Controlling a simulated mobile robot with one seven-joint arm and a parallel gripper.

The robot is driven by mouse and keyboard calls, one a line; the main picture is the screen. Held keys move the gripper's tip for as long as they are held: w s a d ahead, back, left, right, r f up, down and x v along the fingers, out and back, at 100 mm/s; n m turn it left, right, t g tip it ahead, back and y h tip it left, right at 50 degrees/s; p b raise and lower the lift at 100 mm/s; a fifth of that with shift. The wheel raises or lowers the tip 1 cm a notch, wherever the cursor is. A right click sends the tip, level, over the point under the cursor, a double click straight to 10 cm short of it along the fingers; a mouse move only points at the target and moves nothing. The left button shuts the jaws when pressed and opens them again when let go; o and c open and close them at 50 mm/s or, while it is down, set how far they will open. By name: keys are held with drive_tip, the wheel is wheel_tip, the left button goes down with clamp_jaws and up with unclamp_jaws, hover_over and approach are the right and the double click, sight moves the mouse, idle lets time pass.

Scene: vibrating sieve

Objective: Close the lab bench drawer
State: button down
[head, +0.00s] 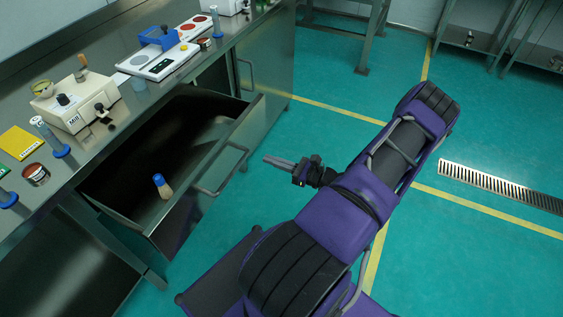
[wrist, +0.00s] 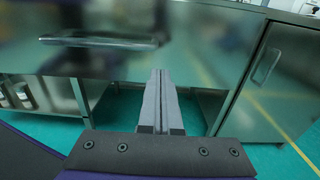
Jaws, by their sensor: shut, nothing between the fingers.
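The lab bench drawer (head: 207,188) is pulled out from the steel bench in the head view, with its inside visible. A small object with a blue top and tan lower part (head: 162,187) is inside it. The drawer's bar handle (head: 222,175) is on its front face; the handle also shows in the wrist view (wrist: 98,41). My gripper (head: 266,158) is shut and empty, in front of the drawer, to the right of the handle in the head view. In the wrist view the closed fingers (wrist: 160,74) point toward the drawer front's lower edge, right of the handle. Contact cannot be told.
The bench top holds a white mill (head: 82,104), a scale (head: 158,62), a yellow pad (head: 19,142) and small jars. A closed cabinet door (wrist: 270,80) is to the right in the wrist view. The green floor (head: 330,120) beside my arm is clear.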

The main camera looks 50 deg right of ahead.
drive_tip(key=x, duration=0.8)
drive_tip(key=shift+w+f, duration=0.1)
drive_tip(key=shift+w, duration=0.1)
